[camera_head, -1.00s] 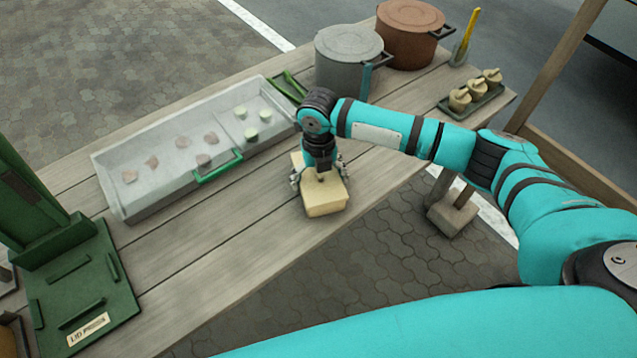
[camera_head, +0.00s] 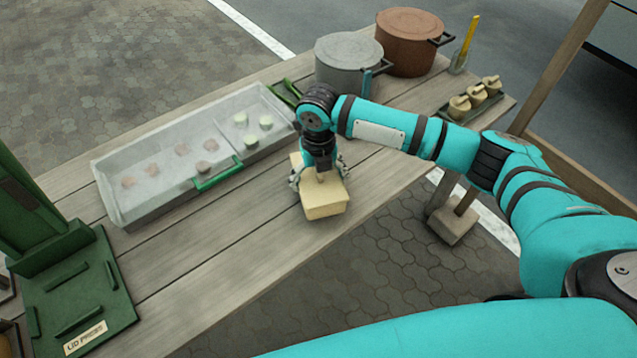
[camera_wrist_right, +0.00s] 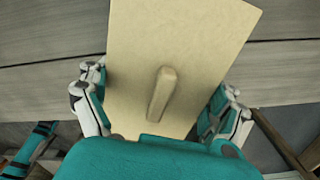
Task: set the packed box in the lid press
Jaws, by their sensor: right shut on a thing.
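The packed box (camera_head: 326,207) is pale cream with a flat lid and a small raised handle, and it is at the table's front edge in the head view. My right gripper (camera_head: 319,176) is shut on it, its fingers on two opposite sides. In the right wrist view the box's lid (camera_wrist_right: 180,50) fills the middle, with a gripper finger at each side. Whether the box touches the table cannot be told. The green lid press (camera_head: 75,290) stands at the left end of the table, its labelled base empty between low green rails. My left gripper is not in view.
A grey tray (camera_head: 135,209) with green handles holds several pinkish and pale green pieces behind the box. Bare planks lie between box and press.

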